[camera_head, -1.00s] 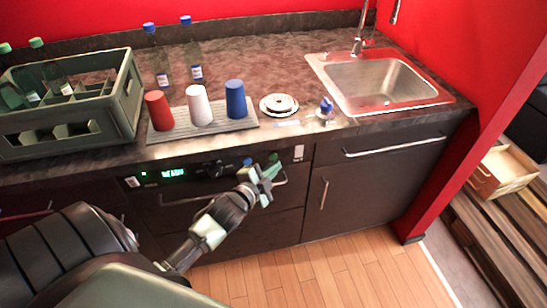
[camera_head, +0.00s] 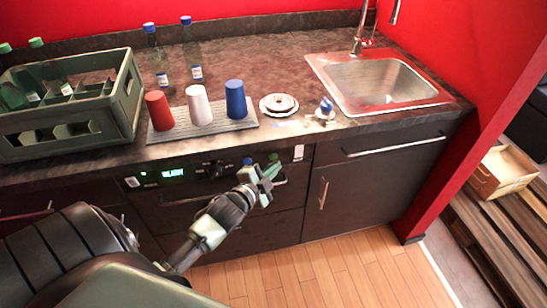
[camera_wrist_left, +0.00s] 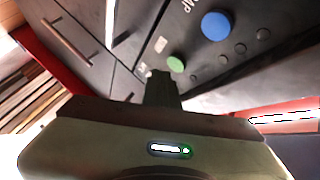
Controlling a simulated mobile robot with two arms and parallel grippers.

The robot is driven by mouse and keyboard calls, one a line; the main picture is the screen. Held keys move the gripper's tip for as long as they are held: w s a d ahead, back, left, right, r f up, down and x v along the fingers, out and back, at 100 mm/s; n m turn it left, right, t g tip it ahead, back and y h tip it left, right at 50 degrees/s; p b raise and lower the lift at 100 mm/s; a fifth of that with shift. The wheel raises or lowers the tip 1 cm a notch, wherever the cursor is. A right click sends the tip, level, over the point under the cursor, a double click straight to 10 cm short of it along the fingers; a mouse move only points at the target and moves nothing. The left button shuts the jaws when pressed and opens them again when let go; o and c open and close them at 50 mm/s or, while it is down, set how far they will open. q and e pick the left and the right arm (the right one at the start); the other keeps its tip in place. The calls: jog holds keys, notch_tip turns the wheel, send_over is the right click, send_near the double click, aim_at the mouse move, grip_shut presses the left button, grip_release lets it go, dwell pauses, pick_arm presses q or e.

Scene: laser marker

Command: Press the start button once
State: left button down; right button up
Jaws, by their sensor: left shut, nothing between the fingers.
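A round green button (camera_wrist_left: 175,64) and a larger blue button (camera_wrist_left: 215,25) sit on the dark front panel in the left wrist view. In the head view the green button (camera_head: 273,157) and blue button (camera_head: 247,161) show just behind my left gripper (camera_head: 268,178). My left gripper is shut and empty. In the left wrist view its fingertips (camera_wrist_left: 161,76) point at the panel just below and left of the green button. They look apart from it. The labels are too small to read surely. My right gripper is not in view.
A lit display (camera_head: 173,172) with green text is on the panel's left. The counter (camera_head: 250,65) above holds a green crate (camera_head: 125,105), a mat (camera_head: 237,126) with three cups, bottles, and a sink (camera_head: 380,82). A cabinet handle (camera_head: 323,193) is right of the gripper.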

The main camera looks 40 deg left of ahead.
pick_arm(q)
jog(key=shift+a, duration=0.1)
jog(key=shift+w+a, duration=0.25)
jog(key=shift+w+a, duration=0.25)
jog(key=shift+a, duration=0.05)
dwell(0.7)
jog(key=shift+p, duration=0.3)
jog(key=shift+s+d+p, duration=0.35)
jog(key=shift+s+d, duration=0.2)
jog(key=shift+d, duration=0.1)
jog(key=s+d+p, duration=0.1)
jog(key=s+d, duration=0.2)
jog(key=shift+s+d+p, duration=0.1)
jog(key=shift+d+p, duration=0.25)
jog(key=shift+d, duration=0.05)
